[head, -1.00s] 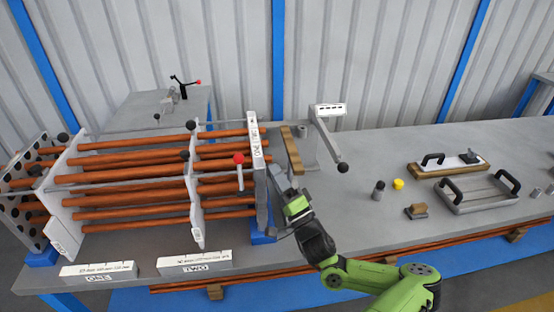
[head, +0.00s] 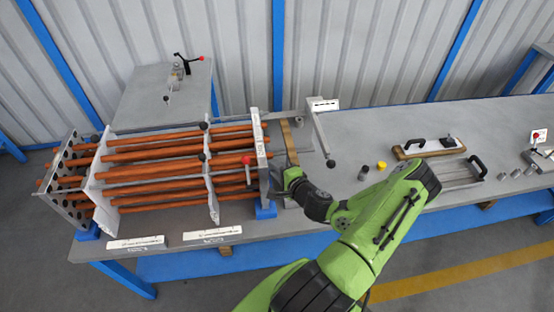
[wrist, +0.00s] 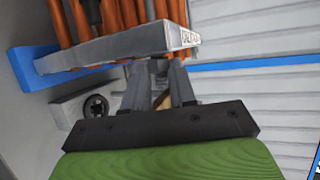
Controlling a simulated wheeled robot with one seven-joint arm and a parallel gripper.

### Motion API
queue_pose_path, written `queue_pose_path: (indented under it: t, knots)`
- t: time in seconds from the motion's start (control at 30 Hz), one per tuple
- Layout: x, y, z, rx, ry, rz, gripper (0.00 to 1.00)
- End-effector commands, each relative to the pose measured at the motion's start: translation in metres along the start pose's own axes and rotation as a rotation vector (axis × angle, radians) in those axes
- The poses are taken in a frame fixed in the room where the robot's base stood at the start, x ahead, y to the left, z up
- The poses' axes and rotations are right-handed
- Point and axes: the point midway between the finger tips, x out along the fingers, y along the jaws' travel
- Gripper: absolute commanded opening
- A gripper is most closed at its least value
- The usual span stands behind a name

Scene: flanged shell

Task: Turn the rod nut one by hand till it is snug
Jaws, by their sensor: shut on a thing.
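The shell is a cage of copper-coloured tubes held by grey plates, lying along the bench. Its right end plate (head: 260,150) stands upright, with its edge also showing in the wrist view (wrist: 120,47). My gripper (wrist: 163,75) is at the outer face of this plate, its two grey fingers closed around a small grey part at the plate, which I take to be rod nut one. The fingers hide most of that part, so its thread and seating do not show. In the head view my wrist and arm cover the fingers.
A wooden strip (head: 290,142) and a grey bracket with a black-knobbed arm (head: 320,135) stand just right of the plate. A red-knobbed lever (head: 247,165) is on its left. A yellow cap (head: 381,166) and handled plates lie further right.

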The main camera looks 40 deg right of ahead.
Motion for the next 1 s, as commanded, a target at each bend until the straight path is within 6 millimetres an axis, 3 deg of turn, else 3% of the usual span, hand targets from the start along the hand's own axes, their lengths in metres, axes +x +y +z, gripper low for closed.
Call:
queue_pose_path:
  t: [0.03, 0.4, 0.97, 1.0]
  knots:
    - [-0.0011, -0.0071, -0.0022, 0.001, 0.007, 0.026, 0.00]
    - [0.0011, -0.0072, -0.0034, 0.070, 0.008, 0.170, 0.00]
    - [0.0014, -0.0060, -0.0036, 0.087, 0.008, 0.197, 0.00]
    - [0.0014, -0.0060, -0.0036, 0.087, 0.008, 0.197, 0.28]
